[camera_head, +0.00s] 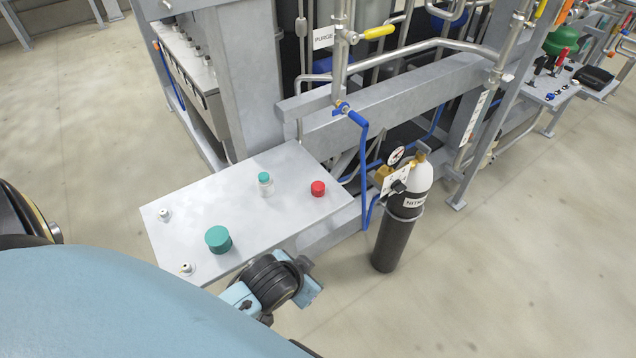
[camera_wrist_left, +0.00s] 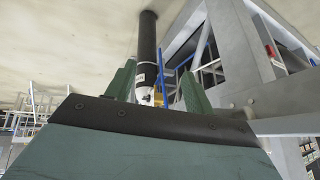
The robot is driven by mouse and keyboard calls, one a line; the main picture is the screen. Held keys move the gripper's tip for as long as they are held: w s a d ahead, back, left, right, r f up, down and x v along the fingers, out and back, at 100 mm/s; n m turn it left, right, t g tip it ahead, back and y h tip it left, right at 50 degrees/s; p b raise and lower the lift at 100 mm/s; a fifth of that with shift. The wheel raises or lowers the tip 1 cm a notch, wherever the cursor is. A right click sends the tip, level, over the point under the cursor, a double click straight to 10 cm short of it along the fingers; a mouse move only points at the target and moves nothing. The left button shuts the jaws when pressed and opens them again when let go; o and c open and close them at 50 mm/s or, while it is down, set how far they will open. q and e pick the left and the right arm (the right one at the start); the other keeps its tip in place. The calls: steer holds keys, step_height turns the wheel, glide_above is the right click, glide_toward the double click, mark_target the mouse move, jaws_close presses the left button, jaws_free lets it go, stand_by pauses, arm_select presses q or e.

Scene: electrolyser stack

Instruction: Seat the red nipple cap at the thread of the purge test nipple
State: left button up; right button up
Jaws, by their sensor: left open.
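The red nipple cap (camera_head: 318,188) stands on the grey bench plate (camera_head: 240,195), near its right end. I cannot pick out the purge test nipple for certain. A PURGE label (camera_head: 323,37) hangs at the pipework behind the bench, beside a pipe with a yellow valve handle (camera_head: 379,31). My left gripper (camera_head: 308,284) is at the bench's front edge, in front of and below the red cap and apart from it. In the left wrist view its two fingers (camera_wrist_left: 158,88) are spread, with nothing held between them. My right gripper is not in view.
A green-lidded jar (camera_head: 265,184), a larger green cap (camera_head: 218,240) and two small pale fittings (camera_head: 165,214) (camera_head: 187,268) stand on the bench. A nitrogen cylinder (camera_head: 400,215) stands on the floor to the right, also in the left wrist view (camera_wrist_left: 147,50). A grey beam (camera_head: 400,95) runs behind.

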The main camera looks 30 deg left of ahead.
arm_select(q)
steer(key=w+d+r+m+t+h, duration=0.1)
steer(key=w+d+r+t, duration=0.15)
steer(key=w+r, duration=0.4)
steer(key=w+d+r+m+t+h, duration=0.15)
steer(key=w+r+t, duration=0.25)
steer(key=r, duration=0.5)
steer(key=w+d+r+m+t, duration=0.2)
steer(key=w+r+t, duration=0.25)
steer(key=r, duration=0.25)
steer(key=w+d+r+m+t+h, duration=0.1)
steer(key=w+d+r+m+h, duration=0.1)
steer(key=d+r+m+h, duration=0.5)
steer(key=s+d+r+m+g+h, duration=0.2)
steer(key=d+r+m+g+h, duration=0.25)
steer(key=m+g+h, duration=0.4)
steer(key=m+g+y+p, duration=0.2)
steer(key=m+g+y, duration=0.7)
steer(key=y, duration=0.9)
glide_above(318, 185)
steer(key=shift+n+g, duration=0.45)
steer(key=shift+n, duration=0.25)
steer(key=f, duration=1.8)
steer(key=shift+s+f, duration=0.3)
steer(key=shift+w+f, duration=0.15)
steer(key=shift+f, duration=1.35)
steer(key=shift+w+f, duration=0.15)
steer(key=shift+f, duration=1.3)
